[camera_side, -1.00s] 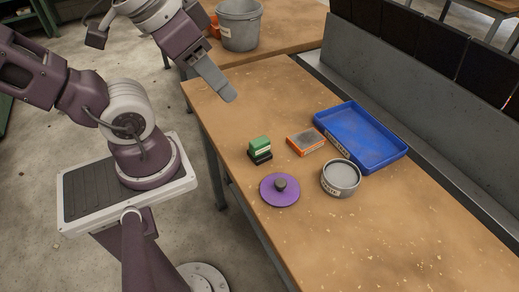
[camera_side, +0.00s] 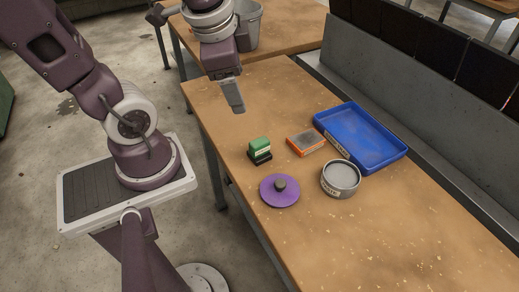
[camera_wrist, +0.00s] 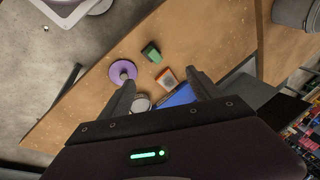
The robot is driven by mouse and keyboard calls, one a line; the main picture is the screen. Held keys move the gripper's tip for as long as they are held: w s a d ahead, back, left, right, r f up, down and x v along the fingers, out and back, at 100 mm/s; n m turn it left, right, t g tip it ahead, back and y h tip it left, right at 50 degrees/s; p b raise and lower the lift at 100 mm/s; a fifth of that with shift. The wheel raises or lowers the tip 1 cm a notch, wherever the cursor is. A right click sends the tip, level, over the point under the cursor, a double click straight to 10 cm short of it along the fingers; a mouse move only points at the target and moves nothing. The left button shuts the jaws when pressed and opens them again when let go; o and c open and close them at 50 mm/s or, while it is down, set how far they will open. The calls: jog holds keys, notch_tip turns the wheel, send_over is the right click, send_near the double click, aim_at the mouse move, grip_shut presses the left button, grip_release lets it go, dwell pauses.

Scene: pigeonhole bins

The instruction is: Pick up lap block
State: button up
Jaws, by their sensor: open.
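No readable label marks the lap block, so I cannot tell for certain which item it is. A green block on a black base (camera_side: 260,151) stands on the wooden bench; it also shows in the wrist view (camera_wrist: 151,52). Beside it lies a flat orange-edged block with a grey top (camera_side: 306,142), seen in the wrist view (camera_wrist: 167,78) between my fingers. A purple disc with a dark knob (camera_side: 270,194) lies in front. My gripper (camera_side: 235,108) hangs above the bench, behind the green block and apart from everything. In the wrist view my gripper (camera_wrist: 159,77) is open and empty.
A round grey tin (camera_side: 341,180) stands right of the purple disc, next to a blue tray (camera_side: 393,153). A grey wall with dark bins (camera_side: 390,95) runs along the bench's far side. A grey bucket (camera_side: 252,22) stands behind. The bench's front right is clear.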

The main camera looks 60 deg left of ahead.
notch_tip(320, 180, down, 4)
jog(key=w+a+m+g, duration=0.2)
jog(key=w+m, duration=0.1)
jog(key=m, duration=0.1)
jog(key=m+g+h, duration=0.1)
jog(key=m+h, duration=0.1)
jog(key=m, duration=0.6)
send_over(260, 141)
jog(key=f, duration=1.1)
jog(key=shift+s+d+f, duration=0.1)
jog(key=shift+s+d, duration=0.05)
jog(key=shift+s, duration=0.05)
notch_tip(260, 141, down, 6)
jog(key=shift+w+f, duration=0.15)
jog(key=shift+f, duration=0.1)
grip_shut()
